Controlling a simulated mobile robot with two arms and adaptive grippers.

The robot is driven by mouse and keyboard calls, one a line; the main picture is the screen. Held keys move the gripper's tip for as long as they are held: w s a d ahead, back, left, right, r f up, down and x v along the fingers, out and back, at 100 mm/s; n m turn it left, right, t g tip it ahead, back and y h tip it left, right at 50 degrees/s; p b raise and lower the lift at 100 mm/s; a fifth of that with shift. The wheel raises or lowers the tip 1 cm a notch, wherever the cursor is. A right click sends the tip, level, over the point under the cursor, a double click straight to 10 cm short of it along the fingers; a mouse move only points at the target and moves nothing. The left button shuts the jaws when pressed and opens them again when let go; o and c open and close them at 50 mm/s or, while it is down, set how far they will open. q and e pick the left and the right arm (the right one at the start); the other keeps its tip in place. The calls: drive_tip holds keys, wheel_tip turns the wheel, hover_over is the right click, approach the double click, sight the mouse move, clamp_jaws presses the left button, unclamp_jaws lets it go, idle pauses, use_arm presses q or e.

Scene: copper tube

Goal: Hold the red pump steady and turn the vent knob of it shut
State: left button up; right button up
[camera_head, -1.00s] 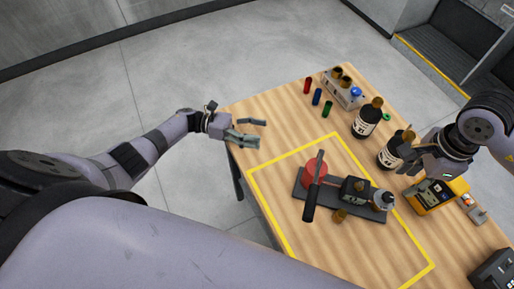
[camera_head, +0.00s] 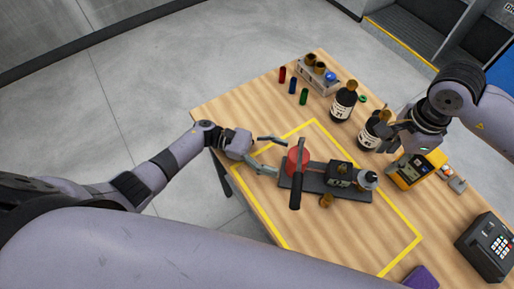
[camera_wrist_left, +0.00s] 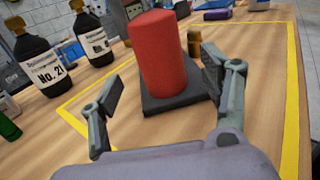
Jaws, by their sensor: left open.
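The red pump (camera_head: 298,162) shows a red cylinder at the left end of a dark base plate (camera_head: 353,195), with a long black-handled lever (camera_head: 296,190) across it. A dark block (camera_head: 340,173) and a pale round part (camera_head: 367,180) sit further right on the plate. A small brass knob (camera_head: 326,200) shows at its front side; I cannot tell if it is the vent knob. My left gripper (camera_head: 268,154) is open, just left of the red cylinder. In the left wrist view the cylinder (camera_wrist_left: 163,60) stands ahead between the spread fingers. My right gripper (camera_head: 393,137) is by a dark bottle; its jaws are unclear.
Two dark labelled bottles (camera_head: 343,104) stand behind the pump. A rack (camera_head: 318,77) and small coloured tubes (camera_head: 292,86) are at the back. A yellow meter (camera_head: 414,170) is to the right. Bare wood inside the yellow outline (camera_head: 404,250) lies in front of the pump.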

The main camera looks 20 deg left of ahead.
use_arm(q)
drive_tip(key=d, duration=0.6)
drive_tip(key=shift+s+d, duration=0.1)
drive_tip(key=shift+s, duration=0.1)
drive_tip(key=shift+c, duration=0.6)
clamp_jaws()
use_arm(e)
drive_tip(key=shift+o, duration=0.2)
